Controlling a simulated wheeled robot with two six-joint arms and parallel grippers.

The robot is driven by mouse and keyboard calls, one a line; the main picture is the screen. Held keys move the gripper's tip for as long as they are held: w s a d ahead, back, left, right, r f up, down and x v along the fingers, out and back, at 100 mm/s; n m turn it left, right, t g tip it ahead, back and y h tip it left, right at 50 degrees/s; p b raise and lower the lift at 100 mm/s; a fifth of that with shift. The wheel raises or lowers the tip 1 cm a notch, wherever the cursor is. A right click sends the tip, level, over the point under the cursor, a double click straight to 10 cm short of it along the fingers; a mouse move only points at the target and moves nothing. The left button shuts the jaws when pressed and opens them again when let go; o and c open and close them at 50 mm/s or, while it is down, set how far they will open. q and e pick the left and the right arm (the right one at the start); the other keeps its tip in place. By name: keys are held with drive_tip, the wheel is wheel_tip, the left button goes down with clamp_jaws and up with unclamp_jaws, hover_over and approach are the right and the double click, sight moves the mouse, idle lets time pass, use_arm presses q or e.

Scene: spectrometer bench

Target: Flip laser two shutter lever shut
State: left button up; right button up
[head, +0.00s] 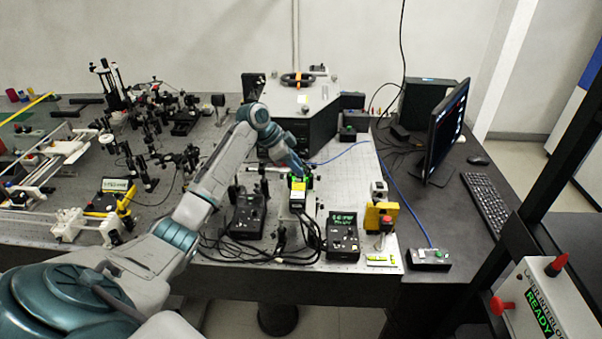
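My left gripper (298,169) reaches over the optical bench to the top of a small black box with a yellow label and bright green parts (298,198). This box looks like a laser head, but I cannot read which number it bears. The fingertips are at or just above its far end. They are too small to show whether they are open or shut, or whether they touch it. I cannot make out a shutter lever; the gripper may hide it. My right gripper is not in view.
Black controllers (246,216) and (343,232) with cables stand near the bench's front edge. A yellow mount (381,216) stands to the right. A large grey-topped housing (300,103) is behind. Crowded optics fill the left. A monitor (447,130) and keyboard (487,203) are at right.

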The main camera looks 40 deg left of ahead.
use_arm(q)
drive_tip(key=b+v, duration=0.2)
drive_tip(key=v, duration=0.5)
drive_tip(key=shift+s+a+r+b, duration=0.15)
drive_tip(key=shift+s+r+b, duration=0.05)
drive_tip(key=shift+r+b, duration=0.1)
drive_tip(key=shift+f, duration=0.1)
